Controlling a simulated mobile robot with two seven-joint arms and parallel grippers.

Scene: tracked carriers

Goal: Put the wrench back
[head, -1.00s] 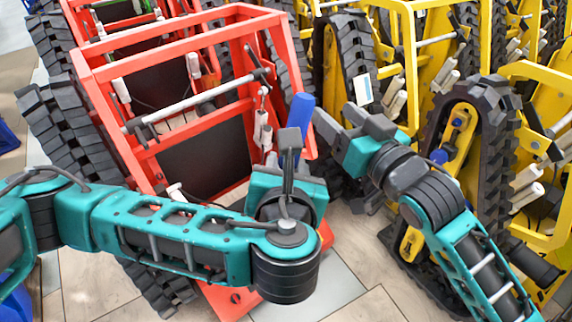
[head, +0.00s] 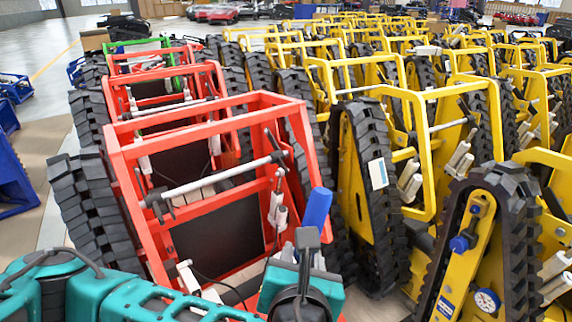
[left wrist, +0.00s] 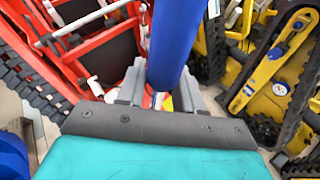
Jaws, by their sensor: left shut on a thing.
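My left gripper (head: 303,250) is at the bottom middle of the head view, in front of the red tracked carrier (head: 226,106). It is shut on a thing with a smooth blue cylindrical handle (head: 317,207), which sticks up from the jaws. In the left wrist view the handle (left wrist: 174,40) stands between the two grey fingers of the gripper (left wrist: 160,92). The handle's lower end is hidden, and I cannot tell for sure that it is the wrench. No other wrench can be made out. My right gripper is out of view.
Yellow tracked carriers (head: 470,245) stand close together on the right, the nearest with a round dial gauge (head: 487,301). More red carriers and a green one (head: 138,43) stand behind. Blue frames (head: 14,180) are at the left edge. Open floor (head: 38,60) lies at the far left.

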